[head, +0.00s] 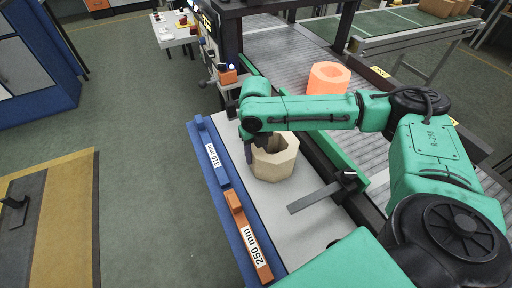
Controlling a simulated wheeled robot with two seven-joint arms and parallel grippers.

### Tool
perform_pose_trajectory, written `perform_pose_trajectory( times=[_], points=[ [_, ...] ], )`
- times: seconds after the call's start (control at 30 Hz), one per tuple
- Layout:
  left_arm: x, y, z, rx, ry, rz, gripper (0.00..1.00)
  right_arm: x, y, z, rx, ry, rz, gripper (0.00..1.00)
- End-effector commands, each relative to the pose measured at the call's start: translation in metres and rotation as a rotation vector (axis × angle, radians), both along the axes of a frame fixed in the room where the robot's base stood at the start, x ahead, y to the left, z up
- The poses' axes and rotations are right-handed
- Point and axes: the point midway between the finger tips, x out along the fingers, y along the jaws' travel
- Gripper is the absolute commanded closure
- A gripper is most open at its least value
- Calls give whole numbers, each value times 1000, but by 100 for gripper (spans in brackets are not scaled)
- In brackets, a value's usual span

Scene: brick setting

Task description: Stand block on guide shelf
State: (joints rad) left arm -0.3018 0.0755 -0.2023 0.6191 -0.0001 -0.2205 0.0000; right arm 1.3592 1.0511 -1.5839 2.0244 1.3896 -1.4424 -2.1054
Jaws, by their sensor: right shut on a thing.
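A beige, hollow, eight-sided block (275,166) is at the grey guide shelf (262,205), its opening facing up. It looks upright, but I cannot tell whether its base touches the shelf. My right gripper (250,152) reaches down at the block's left rim and is shut on its wall. My right forearm passes over the block's back edge and hides part of it. My left gripper is not in view.
A blue guide bar (213,155) marked 310 mm and an orange bar (250,240) marked 250 mm line the shelf's left side. A dark flat bar (315,197) crosses its right side. A glowing orange block (328,77) sits on the roller conveyor (285,50) behind.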

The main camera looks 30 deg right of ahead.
Motion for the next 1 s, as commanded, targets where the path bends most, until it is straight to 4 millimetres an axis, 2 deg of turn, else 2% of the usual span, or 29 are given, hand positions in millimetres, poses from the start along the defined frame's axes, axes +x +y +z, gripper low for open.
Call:
perform_pose_trajectory(
  times=[0.2, 0.23, 0.3, 0.67, 0.77, 1.0],
  points=[
    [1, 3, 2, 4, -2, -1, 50, 1, 0, 1, 0, -5, 0, 100],
    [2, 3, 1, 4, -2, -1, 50, 0, 0, -1, 0, 0, 0, 49],
    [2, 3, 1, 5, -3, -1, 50, 0, 0, -1, 0, 0, 0, 26],
    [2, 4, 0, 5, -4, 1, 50, 0, 0, 3, 0, 0, 0, 26],
    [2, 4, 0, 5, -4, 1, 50, 1, 0, 19, 1, -3, -1, 26],
    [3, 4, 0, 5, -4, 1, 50, 1, 0, 84, 2, -3, 0, 26]
  ],
)
